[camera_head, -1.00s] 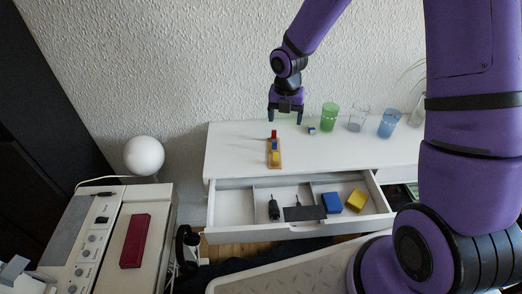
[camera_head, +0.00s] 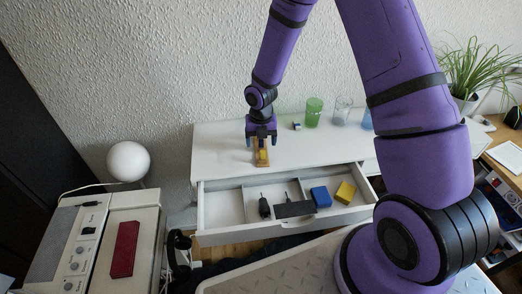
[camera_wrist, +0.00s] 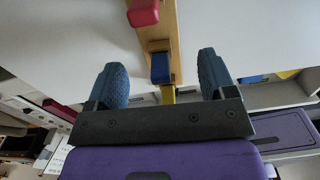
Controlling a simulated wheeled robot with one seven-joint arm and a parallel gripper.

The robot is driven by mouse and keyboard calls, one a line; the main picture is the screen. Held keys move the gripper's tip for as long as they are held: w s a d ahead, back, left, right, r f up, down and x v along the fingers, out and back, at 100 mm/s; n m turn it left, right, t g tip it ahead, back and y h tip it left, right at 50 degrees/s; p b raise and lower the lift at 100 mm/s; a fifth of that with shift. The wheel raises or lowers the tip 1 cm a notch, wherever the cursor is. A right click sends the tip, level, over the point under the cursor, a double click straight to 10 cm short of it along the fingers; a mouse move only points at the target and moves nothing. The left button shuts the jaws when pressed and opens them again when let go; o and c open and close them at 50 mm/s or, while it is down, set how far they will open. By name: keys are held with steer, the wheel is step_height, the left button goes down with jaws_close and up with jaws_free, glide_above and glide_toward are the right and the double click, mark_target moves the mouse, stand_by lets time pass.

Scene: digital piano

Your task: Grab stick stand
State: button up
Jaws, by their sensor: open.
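The stick stand is a narrow wooden board (camera_head: 266,162) with coloured blocks, lying on the white cabinet top; in the head view its near end and a yellow block (camera_head: 263,155) show, and my gripper hides the rest. In the wrist view the wooden board (camera_wrist: 157,32) runs down between my fingers, with a red block (camera_wrist: 143,13), a blue block (camera_wrist: 160,68) and a bit of yellow (camera_wrist: 168,94). My gripper (camera_head: 261,142) is over the stand. In the wrist view my gripper (camera_wrist: 167,80) is open, its fingers on either side of the blue block, with gaps to both.
Glasses, including a green one (camera_head: 314,112), and a small cube (camera_head: 296,126) stand right of my gripper. The open drawer (camera_head: 225,208) below holds a blue block (camera_head: 321,197), a yellow block (camera_head: 345,192) and tools. A white lamp globe (camera_head: 128,161) is at left.

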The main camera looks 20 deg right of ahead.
steer(key=shift+d+f, duration=0.1)
steer(key=shift+f, duration=1.35)
steer(key=shift+c, duration=0.2)
steer(key=c, duration=1.2)
steer(key=shift+o, duration=0.2)
steer(key=shift+r, duration=0.1)
